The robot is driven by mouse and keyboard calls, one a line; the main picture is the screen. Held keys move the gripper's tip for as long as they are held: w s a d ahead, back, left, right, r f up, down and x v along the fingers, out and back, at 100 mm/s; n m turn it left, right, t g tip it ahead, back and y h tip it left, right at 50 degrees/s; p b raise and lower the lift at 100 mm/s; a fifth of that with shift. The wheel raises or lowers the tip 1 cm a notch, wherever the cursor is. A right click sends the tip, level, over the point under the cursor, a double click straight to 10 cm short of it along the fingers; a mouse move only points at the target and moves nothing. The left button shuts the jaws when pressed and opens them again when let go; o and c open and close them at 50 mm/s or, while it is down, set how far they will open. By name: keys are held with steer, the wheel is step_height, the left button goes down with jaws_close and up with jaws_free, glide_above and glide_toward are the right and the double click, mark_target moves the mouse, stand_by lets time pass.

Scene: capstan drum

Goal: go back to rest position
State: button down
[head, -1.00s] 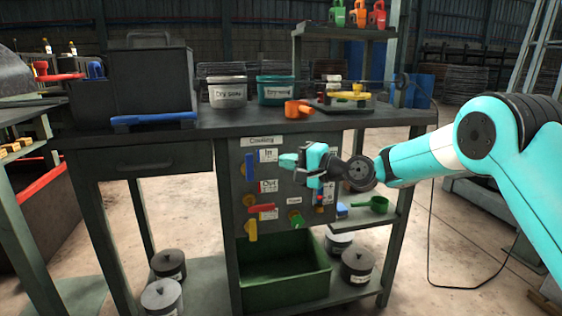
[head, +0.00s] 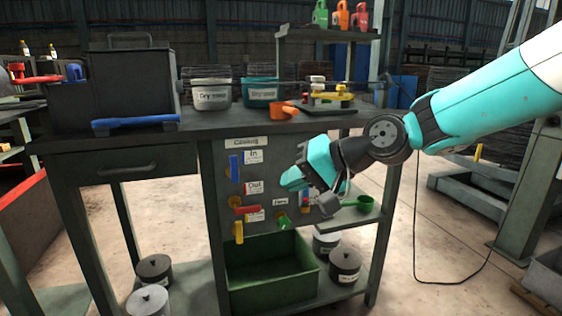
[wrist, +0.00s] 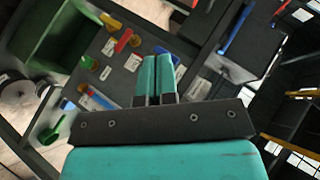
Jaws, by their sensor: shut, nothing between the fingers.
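My gripper (head: 291,181) is in front of the right part of the cooling panel (head: 229,207) in the head view, apart from it as far as I can tell. In the wrist view my gripper (wrist: 158,60) shows two teal fingers side by side, shut with nothing between them. My turquoise arm reaches in from the upper right. The panel carries a blue handle (head: 235,168) by the "In" label, a red handle (head: 246,210) by the "Out" label, a yellow handle (head: 239,232) and a green one (head: 283,222). The gripper hides part of the panel's right side.
The bench top (head: 216,120) holds a dark box (head: 130,80), a white tub (head: 211,94), a teal tub (head: 260,91) and an orange cup (head: 283,110). A green bin (head: 272,270) and several grey canisters sit below. A green scoop (head: 362,204) lies on a side shelf. Open floor lies right.

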steer(key=s+d+f+n+g+h, duration=0.15)
steer(key=s+d, duration=0.25)
steer(key=s, duration=0.5)
steer(key=s+d+f+n+g+h+p, duration=0.1)
steer(key=s+d+n+h, duration=0.3)
steer(key=s, duration=0.6)
steer(key=s+d+f+n+g+h, duration=0.1)
steer(key=s+d+g+h, duration=0.1)
steer(key=s+d, duration=0.5)
step_height(320, 180, up, 24)
steer(key=s+a+p, duration=0.1)
steer(key=a+p, duration=0.1)
steer(key=p, duration=2.2)
steer(key=shift+s+a+r+y, duration=0.15)
steer(key=shift+y, duration=0.2)
steer(key=shift+a, duration=0.1)
